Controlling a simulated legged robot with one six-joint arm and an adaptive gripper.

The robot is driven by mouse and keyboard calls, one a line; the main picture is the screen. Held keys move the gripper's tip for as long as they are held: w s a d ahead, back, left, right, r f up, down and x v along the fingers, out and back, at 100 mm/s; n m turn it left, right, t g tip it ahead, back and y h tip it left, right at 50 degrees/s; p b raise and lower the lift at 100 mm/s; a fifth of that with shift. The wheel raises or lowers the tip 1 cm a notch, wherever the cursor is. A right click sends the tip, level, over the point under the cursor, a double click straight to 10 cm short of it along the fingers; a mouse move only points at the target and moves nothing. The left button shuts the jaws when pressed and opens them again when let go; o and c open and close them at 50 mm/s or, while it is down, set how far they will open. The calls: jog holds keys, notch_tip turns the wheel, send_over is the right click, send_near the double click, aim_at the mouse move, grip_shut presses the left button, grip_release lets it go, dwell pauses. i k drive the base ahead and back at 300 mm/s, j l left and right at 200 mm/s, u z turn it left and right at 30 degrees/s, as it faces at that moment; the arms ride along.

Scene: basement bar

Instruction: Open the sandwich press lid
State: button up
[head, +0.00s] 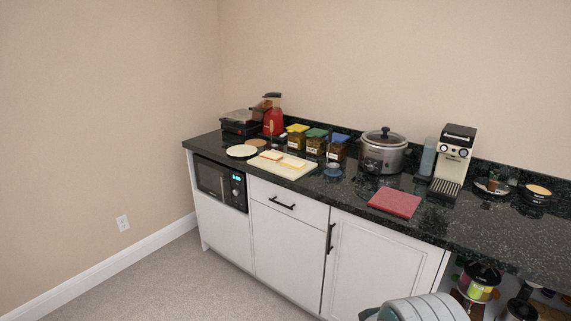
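A low black appliance with a greyish lid (239,119) stands at the far left end of the dark counter, against the back. It looks most like the sandwich press, but it is too small to be sure. Its lid looks down or nearly so; the exact angle is unclear. A red kettle-like container (273,118) stands close on its right, and a brown item beside that overlaps its right side. My gripper's fingers do not show. A grey ribbed rounded part, seemingly of my arm, shows at the bottom edge, well away from the appliance.
The black speckled counter (345,190) carries a white plate (241,151), a cream board (283,165) with food, several spice jars, a slow cooker (384,152), a flat red slab (395,203) and a coffee machine (455,160). A microwave (220,184) sits below. Carpet at left is clear.

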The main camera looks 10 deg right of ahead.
aim_at(241, 119)
jog(key=i+j+u, duration=0.1)
jog(key=i+u, duration=0.25)
jog(key=i, duration=0.2)
jog(key=i+u, duration=0.3)
jog(key=i, duration=0.25)
jog(key=i+l+u, duration=0.35)
jog(key=i, duration=0.2)
jog(key=i+j+z, duration=0.15)
jog(key=i, duration=0.3)
jog(key=i+j+z, duration=0.1)
jog(key=i, duration=0.35)
jog(key=i+j+z, duration=0.15)
jog(key=i+j, duration=0.2)
jog(key=i+j+z, duration=0.3)
jog(key=z, duration=0.2)
jog(key=i+j+z, duration=0.7)
jog(key=j+z, duration=0.3)
jog(key=j, duration=0.15)
